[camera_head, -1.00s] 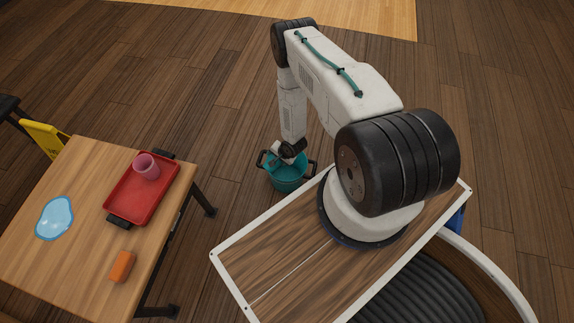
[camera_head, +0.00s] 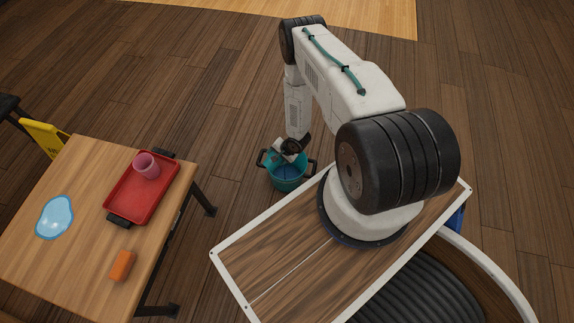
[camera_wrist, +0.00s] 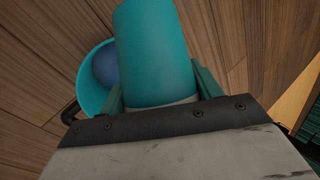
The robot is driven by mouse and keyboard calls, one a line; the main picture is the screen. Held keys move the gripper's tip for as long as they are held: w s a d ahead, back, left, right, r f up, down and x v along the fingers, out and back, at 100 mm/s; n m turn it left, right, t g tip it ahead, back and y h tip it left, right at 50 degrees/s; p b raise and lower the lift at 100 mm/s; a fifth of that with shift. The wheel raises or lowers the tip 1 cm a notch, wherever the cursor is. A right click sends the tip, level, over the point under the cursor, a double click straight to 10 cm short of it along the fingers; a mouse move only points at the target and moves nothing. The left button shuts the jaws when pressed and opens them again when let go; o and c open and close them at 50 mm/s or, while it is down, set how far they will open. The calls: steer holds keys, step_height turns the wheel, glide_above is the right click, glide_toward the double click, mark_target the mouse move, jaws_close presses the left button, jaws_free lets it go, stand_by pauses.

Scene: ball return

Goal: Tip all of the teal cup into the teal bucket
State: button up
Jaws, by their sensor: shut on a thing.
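The teal bucket (camera_head: 289,184), with dark handles on its sides, stands on the floor between the wooden table and my base. Blue shows inside it; I cannot tell if this is liquid. In the wrist view the bucket (camera_wrist: 88,96) is partly hidden behind the teal cup (camera_wrist: 155,45). My gripper (camera_wrist: 160,88) is shut on the cup, with a finger on each side. In the head view my gripper (camera_head: 290,149) is above the bucket's far rim. The cup's mouth and contents are hidden, and the cup is hard to make out from the head view.
The wooden table (camera_head: 60,265) at left bears a red tray (camera_head: 125,205) with a pink cup (camera_head: 146,166), a light-blue patch (camera_head: 54,217) and an orange block (camera_head: 122,265). A yellow sign (camera_head: 43,137) stands behind it. The floor beyond the bucket is clear.

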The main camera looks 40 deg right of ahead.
steer(key=shift+d+r+y+p, duration=0.1)
steer(key=shift+d+y+p, duration=0.05)
steer(key=shift+y+p, duration=0.2)
steer(key=shift+w+d+r+m+y+p, duration=0.15)
steer(key=shift+d+m+y+p, duration=0.15)
steer(key=shift+d+y+p, duration=0.45)
stand_by(0.6)
steer(key=shift+d+r+y+p, duration=0.2)
steer(key=shift+y+p, duration=0.15)
steer(key=shift+y, duration=0.15)
stand_by(0.5)
steer(key=shift+a+f+h, duration=0.2)
steer(key=shift+a+h, duration=0.05)
steer(key=shift+h, duration=0.35)
steer(key=shift+a+f+h, duration=0.1)
steer(key=shift+a+h, duration=0.45)
steer(key=shift+h, duration=0.05)
steer(key=shift+a, duration=0.1)
